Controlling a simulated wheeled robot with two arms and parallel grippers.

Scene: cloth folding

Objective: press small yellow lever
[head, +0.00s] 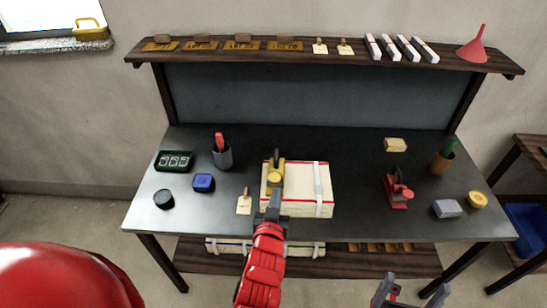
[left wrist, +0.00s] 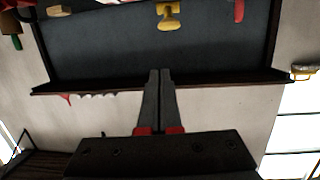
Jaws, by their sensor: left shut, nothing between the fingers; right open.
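A small yellow lever device (head: 275,174) with a dark upright handle stands on the left part of a cream box (head: 300,205) on the workbench. In the left wrist view a yellow part (left wrist: 168,16) shows at the top, past the fingertips. My left gripper (head: 274,192) is shut and empty, right in front of the yellow device and over the box; it also shows in the left wrist view (left wrist: 160,72). Whether the fingertips touch the device cannot be told. My right gripper (head: 408,291) is open and empty, low in front of the bench.
A red lever device (head: 398,190) stands on the right of the bench (head: 345,170). A shelf (head: 330,52) runs along the back.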

